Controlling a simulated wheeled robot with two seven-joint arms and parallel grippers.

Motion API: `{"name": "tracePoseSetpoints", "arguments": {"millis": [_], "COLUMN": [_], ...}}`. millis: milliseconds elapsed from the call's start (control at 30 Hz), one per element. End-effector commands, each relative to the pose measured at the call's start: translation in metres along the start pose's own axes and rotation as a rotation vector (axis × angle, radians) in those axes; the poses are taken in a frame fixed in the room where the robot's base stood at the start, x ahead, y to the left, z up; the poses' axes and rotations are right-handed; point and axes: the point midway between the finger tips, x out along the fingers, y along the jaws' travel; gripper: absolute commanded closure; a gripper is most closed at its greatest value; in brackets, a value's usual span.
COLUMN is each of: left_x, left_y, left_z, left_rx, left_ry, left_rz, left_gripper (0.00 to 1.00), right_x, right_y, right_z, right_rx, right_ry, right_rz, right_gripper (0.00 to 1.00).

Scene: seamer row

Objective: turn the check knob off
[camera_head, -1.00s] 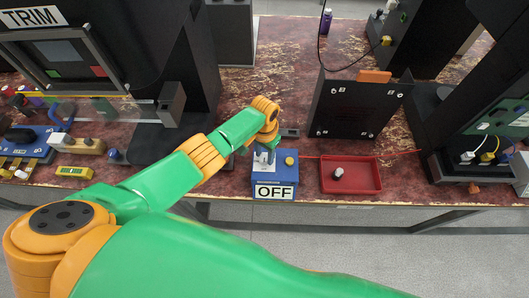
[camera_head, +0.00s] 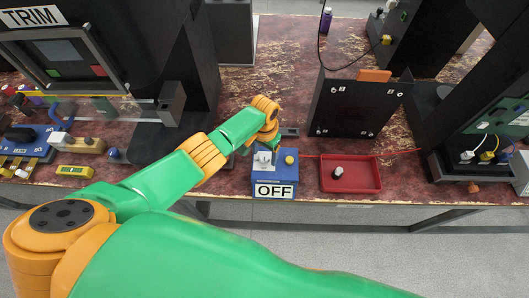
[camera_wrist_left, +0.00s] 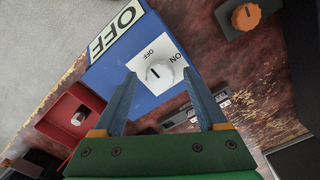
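The blue check box (camera_head: 283,181) stands at the table's front edge, with a big OFF label (camera_head: 274,191) on its front. On its top is a white plate with a knob (camera_wrist_left: 160,73), marked ON and OFF. The knob has a short black line; I cannot tell for sure which word it points at. My left gripper (camera_wrist_left: 158,74) is open, its two fingers on either side of the knob in the wrist view. Whether they touch it is unclear. In the head view my left gripper (camera_head: 266,150) is just above the box, partly hiding the knob. My right gripper is not in view.
A red tray (camera_head: 351,187) with a small knob-like part stands to the right. A black panel (camera_head: 358,108) rises behind it. A black machine (camera_head: 165,65) stands to the left.

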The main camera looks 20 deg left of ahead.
Motion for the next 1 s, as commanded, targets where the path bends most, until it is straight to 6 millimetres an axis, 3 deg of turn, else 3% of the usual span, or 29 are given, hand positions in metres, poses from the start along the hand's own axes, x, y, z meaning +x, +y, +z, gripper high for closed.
{"name": "tracePoseSetpoints", "arguments": {"millis": [133, 333, 500, 900, 1000], "left_x": [-0.008, -0.052, -0.07, -0.071, -0.064], "left_y": [0.0, 0.0, 0.0, 0.0, 0.008], "left_z": [-0.001, -0.001, 0.0, 0.0, 0.006], "left_rx": [0.0, 0.0, 0.0, 0.0, 0.015], "left_ry": [0.002, 0.003, 0.001, 0.0, 0.008], "left_rz": [0.0, 0.0, 0.0, 0.0, 0.014], "left_gripper": [0.26, 0.26, 0.26, 0.26, 0.26], "right_x": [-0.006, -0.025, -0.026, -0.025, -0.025], "right_y": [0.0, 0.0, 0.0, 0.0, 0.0], "right_z": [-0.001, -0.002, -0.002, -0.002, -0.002], "right_rx": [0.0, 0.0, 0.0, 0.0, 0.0], "right_ry": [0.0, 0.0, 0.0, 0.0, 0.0], "right_rz": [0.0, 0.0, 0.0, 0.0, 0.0], "right_gripper": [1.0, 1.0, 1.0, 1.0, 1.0]}}
